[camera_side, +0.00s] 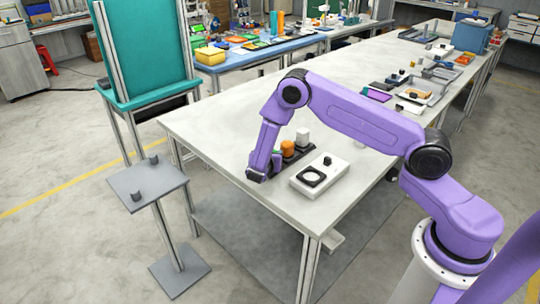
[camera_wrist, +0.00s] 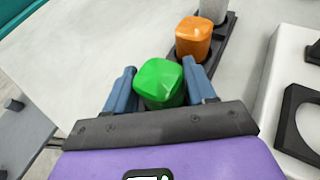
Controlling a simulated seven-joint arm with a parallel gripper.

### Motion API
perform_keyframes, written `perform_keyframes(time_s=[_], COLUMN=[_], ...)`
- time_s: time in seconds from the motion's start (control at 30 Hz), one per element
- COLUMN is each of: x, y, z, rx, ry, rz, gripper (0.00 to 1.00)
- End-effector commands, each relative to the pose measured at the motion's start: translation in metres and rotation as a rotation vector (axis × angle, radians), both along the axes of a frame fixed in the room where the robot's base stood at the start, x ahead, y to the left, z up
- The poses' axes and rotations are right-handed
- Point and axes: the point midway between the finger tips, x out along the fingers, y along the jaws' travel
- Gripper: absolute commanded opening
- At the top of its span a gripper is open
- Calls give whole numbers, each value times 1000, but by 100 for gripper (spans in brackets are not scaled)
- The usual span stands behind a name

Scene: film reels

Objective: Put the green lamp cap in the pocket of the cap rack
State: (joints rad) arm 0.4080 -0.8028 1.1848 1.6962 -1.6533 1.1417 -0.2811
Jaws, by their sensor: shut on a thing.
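The green lamp cap (camera_wrist: 160,83) sits between the two blue fingers of my gripper (camera_wrist: 161,78), which is shut on it. The rack also shows in the wrist view (camera_wrist: 221,46), just beyond the green cap. It holds an orange cap (camera_wrist: 194,37) and a white-grey cap (camera_wrist: 213,10). I cannot tell whether the green cap is in a pocket or above it; its lower part is hidden.
A white box (camera_side: 318,177) with a black square frame and a dark knob stands right of the rack. The tabletop (camera_side: 222,122) to the left is clear. A grey stand (camera_side: 147,187) with two dark pieces is left of the table.

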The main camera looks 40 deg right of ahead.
Motion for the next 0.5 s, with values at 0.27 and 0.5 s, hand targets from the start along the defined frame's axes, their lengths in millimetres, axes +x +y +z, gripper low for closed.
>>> perform_keyframes(time_s=[0.27, 0.5], x=[0, 0], y=[0, 0], z=[-3, -3], rx=[-1, -1], ry=[1, 1], rz=[0, 0], gripper=[75, 81])
